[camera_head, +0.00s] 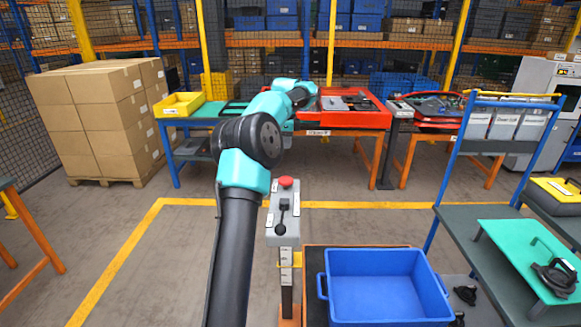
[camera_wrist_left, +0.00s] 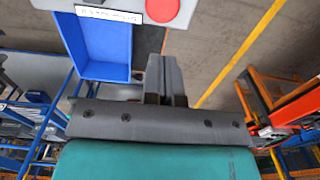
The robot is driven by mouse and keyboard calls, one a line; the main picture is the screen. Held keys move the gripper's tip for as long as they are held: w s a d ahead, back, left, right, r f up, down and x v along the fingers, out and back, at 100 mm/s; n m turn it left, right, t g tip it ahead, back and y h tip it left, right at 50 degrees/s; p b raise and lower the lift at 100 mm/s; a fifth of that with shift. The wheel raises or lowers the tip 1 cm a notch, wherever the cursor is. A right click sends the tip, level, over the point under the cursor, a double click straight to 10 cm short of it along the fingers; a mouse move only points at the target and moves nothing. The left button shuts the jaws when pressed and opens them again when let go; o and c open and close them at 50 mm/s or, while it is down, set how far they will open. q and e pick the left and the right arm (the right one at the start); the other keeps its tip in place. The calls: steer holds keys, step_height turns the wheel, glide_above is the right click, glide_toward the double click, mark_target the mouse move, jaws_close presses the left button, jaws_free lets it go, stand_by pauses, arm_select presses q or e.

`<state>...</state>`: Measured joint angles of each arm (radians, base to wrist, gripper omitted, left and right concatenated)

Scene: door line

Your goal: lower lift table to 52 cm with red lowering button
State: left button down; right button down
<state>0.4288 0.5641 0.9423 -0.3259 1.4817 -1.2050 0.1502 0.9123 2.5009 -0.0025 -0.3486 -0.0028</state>
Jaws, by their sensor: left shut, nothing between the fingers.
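The red button (camera_head: 286,182) sits on top of a grey control box (camera_head: 283,230) with a black lever, on a post beside the lift table. In the left wrist view the red button (camera_wrist_left: 162,9) shows at the top edge, partly cut off, next to a white label. My left gripper (camera_wrist_left: 166,62) is shut and empty, its fingertips apart from the button in the picture. In the head view my left arm hides most of the hand. The lift table's dark top (camera_head: 313,262) carries a blue bin (camera_head: 380,285). The post has a yellow marker (camera_head: 290,259); its scale is unreadable. My right gripper is out of view.
A blue-framed cart (camera_head: 455,190) with a green board stands close on the right. Stacked cartons (camera_head: 95,125) stand at the left. The floor left of my arm is clear.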

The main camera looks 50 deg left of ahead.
mark_target(286, 180)
arm_select(q)
step_height(286, 180, down, 14)
steer(key=shift+a+r, duration=0.1)
steer(key=shift+r, duration=0.1)
stand_by(0.4)
steer(key=shift+f, duration=1.2)
step_height(286, 180, up, 15)
steer(key=shift+f, duration=0.15)
stand_by(2.0)
